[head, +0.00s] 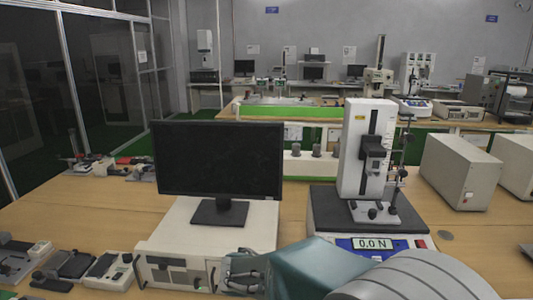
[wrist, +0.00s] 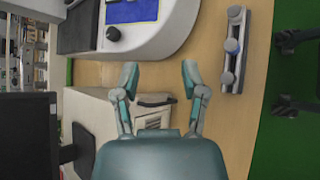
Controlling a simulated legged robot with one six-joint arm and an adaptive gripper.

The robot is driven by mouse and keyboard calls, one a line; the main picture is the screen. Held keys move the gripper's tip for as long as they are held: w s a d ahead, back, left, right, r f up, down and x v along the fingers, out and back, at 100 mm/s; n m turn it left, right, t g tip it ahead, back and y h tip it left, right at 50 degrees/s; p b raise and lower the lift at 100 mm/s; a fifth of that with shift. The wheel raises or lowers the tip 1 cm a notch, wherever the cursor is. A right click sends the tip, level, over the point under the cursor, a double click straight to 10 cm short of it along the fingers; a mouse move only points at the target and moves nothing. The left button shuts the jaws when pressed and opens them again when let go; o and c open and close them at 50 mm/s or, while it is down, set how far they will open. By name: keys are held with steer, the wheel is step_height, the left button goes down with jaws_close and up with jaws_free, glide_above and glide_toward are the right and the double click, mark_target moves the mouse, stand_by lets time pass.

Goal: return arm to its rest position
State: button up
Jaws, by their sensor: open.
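My arm reaches in from the bottom right of the head view, with its teal wrist housing low in front of the force test stand. My gripper (wrist: 159,78) is open in the wrist view, its two teal-tipped fingers apart with nothing between them. In the head view the gripper (head: 240,270) is partly visible, in front of the right end of the white instrument box (head: 180,225). In the wrist view the box (wrist: 90,110) lies beyond and beneath the fingers. I cannot tell the exact gap between fingers and box.
A black monitor (head: 218,155) stands on the box. The force test stand (head: 358,150), its display reading 0.0 N, is close on the right. Small devices (head: 60,265) line the left front. A grey fixture (wrist: 232,50) lies near the table edge, with green floor (wrist: 285,140) beyond.

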steer(key=s+d+r+m+y, duration=0.2)
steer(key=s+m+y, duration=0.1)
steer(key=s+m, duration=0.2)
steer(key=s+d+r+m+y, duration=0.2)
steer(key=s+m, duration=0.3)
steer(key=s, duration=0.4)
steer(key=s+d+r+m+y, duration=0.2)
steer(key=s+r+m+y, duration=0.1)
steer(key=s, duration=0.5)
steer(key=m+y, duration=0.1)
steer(key=m, duration=0.1)
steer(key=shift+d+r+m, duration=0.15)
steer(key=shift+d+m, duration=0.15)
steer(key=shift+d, duration=0.1)
